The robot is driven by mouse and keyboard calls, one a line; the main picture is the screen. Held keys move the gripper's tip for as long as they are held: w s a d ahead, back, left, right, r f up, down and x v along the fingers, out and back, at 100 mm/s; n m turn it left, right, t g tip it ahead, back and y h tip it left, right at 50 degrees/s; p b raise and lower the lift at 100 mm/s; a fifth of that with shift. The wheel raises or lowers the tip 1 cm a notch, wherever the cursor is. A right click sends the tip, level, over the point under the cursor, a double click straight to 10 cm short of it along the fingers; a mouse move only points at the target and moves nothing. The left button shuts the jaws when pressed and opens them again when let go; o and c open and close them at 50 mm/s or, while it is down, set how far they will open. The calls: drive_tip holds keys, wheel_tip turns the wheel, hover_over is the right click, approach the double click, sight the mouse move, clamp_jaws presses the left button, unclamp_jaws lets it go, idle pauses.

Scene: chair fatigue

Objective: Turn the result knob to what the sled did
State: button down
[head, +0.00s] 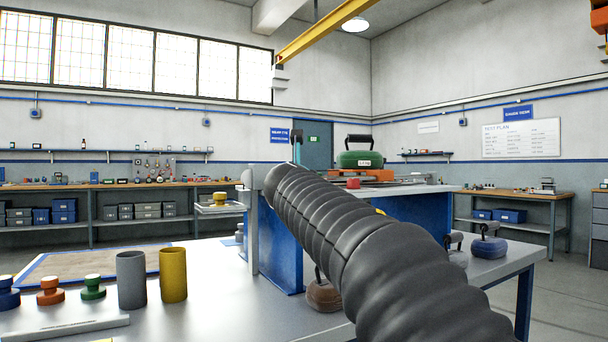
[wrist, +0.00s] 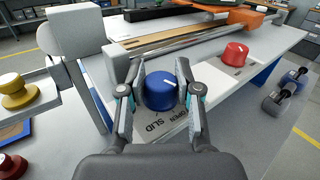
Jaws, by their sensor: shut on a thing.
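The blue result knob (wrist: 160,92) stands on a pale label plate at the bench edge in the wrist view. A short white mark shows on its top. The orange sled (wrist: 240,14) is behind, on the rig; in the head view the orange sled (head: 345,181) carries a green kettlebell-like weight (head: 360,159). My arm hides the blue knob in the head view.
A red knob (wrist: 236,54) stands right of the blue one. A grey post (wrist: 75,35) rises close on the left, near a tray with a yellow weight (wrist: 14,90). Two cups, one yellow (head: 173,275), stand on the front table.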

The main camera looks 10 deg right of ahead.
drive_tip(key=shift+r+n+t+y+p, duration=0.1)
drive_tip(key=shift+n+t+y+p, duration=0.2)
drive_tip(key=shift+n+y+p, duration=0.85)
drive_tip(key=shift+y, duration=0.35)
drive_tip(key=c, duration=0.8)
unclamp_jaws()
drive_tip(key=shift+o, duration=0.2)
drive_tip(key=s+a, duration=0.1)
drive_tip(key=s, duration=1.1)
drive_tip(key=shift+a, duration=0.3)
